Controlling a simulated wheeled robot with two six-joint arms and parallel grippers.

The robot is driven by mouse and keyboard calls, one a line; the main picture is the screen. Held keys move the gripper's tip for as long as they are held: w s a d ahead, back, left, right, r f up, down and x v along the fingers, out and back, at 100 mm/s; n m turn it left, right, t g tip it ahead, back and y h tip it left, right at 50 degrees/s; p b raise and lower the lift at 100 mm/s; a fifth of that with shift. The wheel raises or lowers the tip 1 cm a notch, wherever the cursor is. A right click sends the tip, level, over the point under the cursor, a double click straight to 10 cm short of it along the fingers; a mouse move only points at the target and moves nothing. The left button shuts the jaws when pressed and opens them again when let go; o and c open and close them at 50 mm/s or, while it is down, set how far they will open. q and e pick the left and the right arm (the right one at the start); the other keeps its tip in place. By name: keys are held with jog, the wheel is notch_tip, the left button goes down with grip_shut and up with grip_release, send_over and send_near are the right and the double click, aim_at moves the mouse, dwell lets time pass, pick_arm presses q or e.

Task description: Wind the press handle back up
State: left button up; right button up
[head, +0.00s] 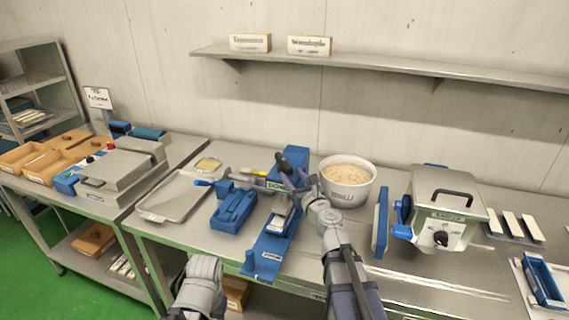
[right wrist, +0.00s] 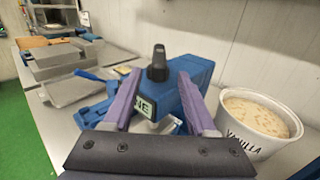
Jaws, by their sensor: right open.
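The blue press (head: 265,258) stands on the steel bench in the middle of the head view, with a small label reading DONE. Its black handle grip (head: 282,164) sticks up near the top. The handle grip also shows in the right wrist view (right wrist: 158,66), upright and beyond the fingertips. My right gripper (head: 296,180) is open in front of the press. Its two purple fingers are spread, with the handle grip seen between them (right wrist: 158,82) and nothing held. The gripper partly hides the press. My left arm enters at the bottom left; its gripper is not visible.
A white vanilla tub (head: 346,195) stands close right of the press. A blue block (head: 233,210) and a steel tray (head: 180,194) lie to its left. A grey machine (head: 448,215) stands further right. A shelf (head: 375,67) runs along the wall.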

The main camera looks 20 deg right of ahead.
aim_at(284, 164)
jog(key=shift+s+r, duration=0.1)
jog(key=shift+s, duration=0.05)
jog(key=w, duration=0.5)
jog(key=w+a, duration=0.1)
jog(key=w, duration=0.1)
jog(key=shift+w, duration=0.4)
grip_shut()
